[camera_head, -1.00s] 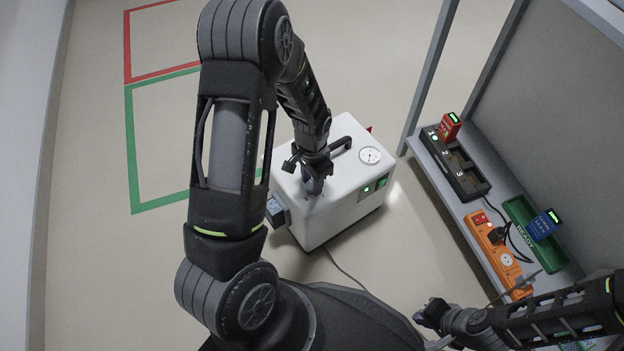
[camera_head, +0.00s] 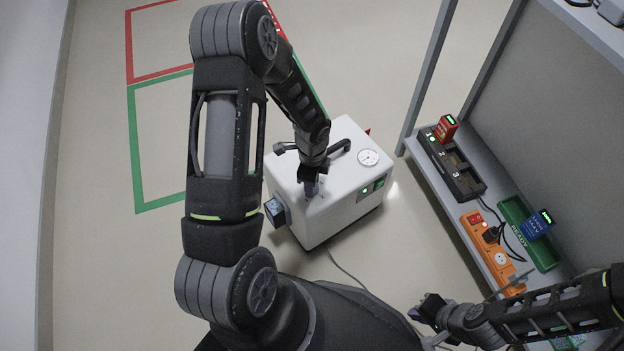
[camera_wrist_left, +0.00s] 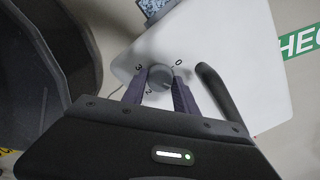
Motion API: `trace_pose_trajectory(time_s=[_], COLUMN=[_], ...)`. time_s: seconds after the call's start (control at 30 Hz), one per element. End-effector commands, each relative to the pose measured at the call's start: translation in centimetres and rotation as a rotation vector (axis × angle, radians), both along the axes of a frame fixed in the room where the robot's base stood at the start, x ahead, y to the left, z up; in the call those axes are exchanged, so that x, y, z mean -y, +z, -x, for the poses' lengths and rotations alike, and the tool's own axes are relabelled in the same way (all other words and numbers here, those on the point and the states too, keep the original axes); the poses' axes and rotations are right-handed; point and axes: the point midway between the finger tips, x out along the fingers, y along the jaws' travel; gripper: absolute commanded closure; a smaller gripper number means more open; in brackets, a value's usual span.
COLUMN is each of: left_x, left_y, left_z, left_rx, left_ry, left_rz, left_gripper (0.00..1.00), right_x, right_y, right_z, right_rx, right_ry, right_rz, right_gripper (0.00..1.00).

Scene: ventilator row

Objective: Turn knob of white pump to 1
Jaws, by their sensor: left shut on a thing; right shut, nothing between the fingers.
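The white pump (camera_head: 335,205) stands on the floor, with a gauge, a dark handle and green-lit switches. Its grey round knob (camera_wrist_left: 160,78) is on the top face; in the left wrist view the marks 0, 3 and 2 show around it. The mark 1 is not visible, and I cannot tell where the knob points. My left gripper (camera_head: 312,188) reaches down to the pump's top; in the left wrist view its two fingers (camera_wrist_left: 161,82) are shut on the knob from both sides. My right gripper (camera_head: 426,306) is shut and empty, low at the right, away from the pump.
The pump's dark handle (camera_wrist_left: 222,92) is close beside the left fingers. A shelf at the right holds a black charger (camera_head: 452,166), an orange power strip (camera_head: 490,250) and a green tray (camera_head: 517,228). A cable runs across the floor. Floor left of the pump is clear.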

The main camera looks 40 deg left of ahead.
Motion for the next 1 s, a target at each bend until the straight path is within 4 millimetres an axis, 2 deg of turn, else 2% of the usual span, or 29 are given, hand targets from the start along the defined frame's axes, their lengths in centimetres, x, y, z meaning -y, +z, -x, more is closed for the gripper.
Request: trace_pose_trajectory(time_s=[0.1, 0.4, 0.97, 1.0], left_x=[0.0, 0.0, 0.0, 0.0], left_y=[0.2, 0.1, 0.0, 0.0], left_z=[0.0, 0.0, 0.0, 0.0], left_rx=[-0.001, -0.001, 0.001, 0.001], left_ry=[-0.096, -0.264, -0.311, -0.31], left_rz=[0.0, 0.0, 0.0, 0.0], left_gripper=[1.0, 1.0, 1.0, 0.64], right_x=[-0.2, -0.4, -0.5, -0.5], right_y=[0.8, 1.7, 1.8, 1.8], right_z=[0.2, 0.5, 0.5, 0.5], right_rx=[-0.003, -0.008, -0.009, -0.009], right_ry=[0.005, 0.011, 0.011, 0.011], right_rz=[-0.003, -0.006, -0.007, -0.007], right_gripper=[1.0, 1.0, 1.0, 1.0])
